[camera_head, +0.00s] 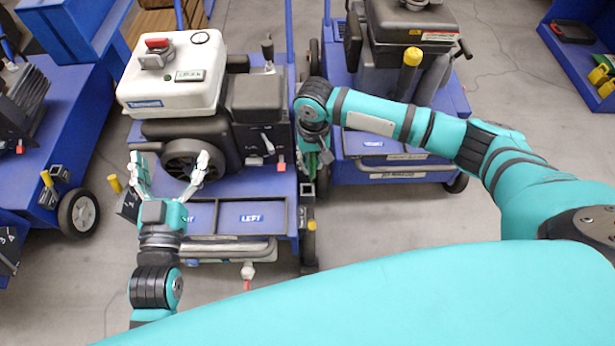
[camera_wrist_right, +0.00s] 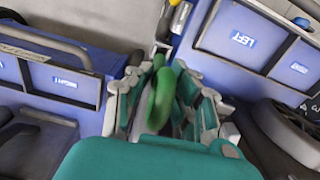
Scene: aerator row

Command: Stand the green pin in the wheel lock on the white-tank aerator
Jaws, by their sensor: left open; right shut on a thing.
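The white-tank aerator (camera_head: 172,75) stands left of centre in the head view, on a blue deck. My right gripper (camera_head: 318,162) points down by that deck's right side. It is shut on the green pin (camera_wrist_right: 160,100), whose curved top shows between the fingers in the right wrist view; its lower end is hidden. A dark wheel-lock block (camera_head: 307,190) sits just below the right gripper, beside the deck's right wheel. I cannot tell whether the pin touches it. My left gripper (camera_head: 169,172) is open and empty in front of the aerator's round housing.
A tray marked LEFT (camera_head: 252,218) lies along the front of the deck. A yellow pin (camera_head: 115,184) stands at the deck's left side. A dark-tank aerator (camera_head: 405,25) stands close on the right, another blue unit (camera_head: 60,140) on the left. Floor is clear at lower right.

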